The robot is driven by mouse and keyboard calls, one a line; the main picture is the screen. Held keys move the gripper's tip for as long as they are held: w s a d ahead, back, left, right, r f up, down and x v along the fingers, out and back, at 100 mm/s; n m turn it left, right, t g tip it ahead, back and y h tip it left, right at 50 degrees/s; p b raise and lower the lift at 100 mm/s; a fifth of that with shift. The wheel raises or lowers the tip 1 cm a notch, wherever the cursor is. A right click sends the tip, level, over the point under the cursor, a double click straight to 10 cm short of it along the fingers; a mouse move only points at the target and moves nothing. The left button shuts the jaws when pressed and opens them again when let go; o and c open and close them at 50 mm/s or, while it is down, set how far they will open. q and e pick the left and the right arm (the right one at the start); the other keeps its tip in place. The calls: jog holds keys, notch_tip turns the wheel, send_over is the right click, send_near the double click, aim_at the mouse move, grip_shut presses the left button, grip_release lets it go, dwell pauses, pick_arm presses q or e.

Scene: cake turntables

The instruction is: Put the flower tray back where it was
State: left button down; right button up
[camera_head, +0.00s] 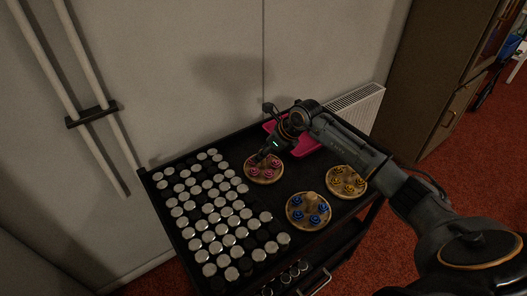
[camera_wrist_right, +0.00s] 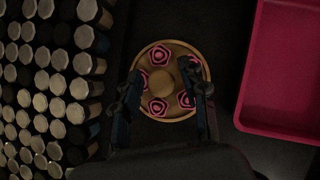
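Three round wooden flower trays with central knobs stand on a black cart top. The one with pink flowers (camera_head: 264,170) is at the back, the one with blue flowers (camera_head: 308,211) in front, the one with yellow flowers (camera_head: 347,182) to the right. My right gripper (camera_head: 264,157) is over the pink-flowered tray. In the right wrist view, the gripper (camera_wrist_right: 166,75) has its fingers apart, either side of the pink-flowered tray's middle (camera_wrist_right: 172,80); nothing appears clamped. Whether the fingers touch the tray is unclear. My left gripper is out of view.
A pink rectangular tray (camera_head: 306,146) lies at the cart's back, partly hidden by my right arm; it also shows in the wrist view (camera_wrist_right: 285,70). Many silver- and black-topped jars (camera_head: 208,215) fill the cart's left side. A wall and radiator (camera_head: 358,105) stand behind.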

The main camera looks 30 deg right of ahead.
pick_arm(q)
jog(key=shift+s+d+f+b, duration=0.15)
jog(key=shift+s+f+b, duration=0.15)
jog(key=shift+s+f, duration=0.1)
pick_arm(e)
jog(key=v, duration=1.2)
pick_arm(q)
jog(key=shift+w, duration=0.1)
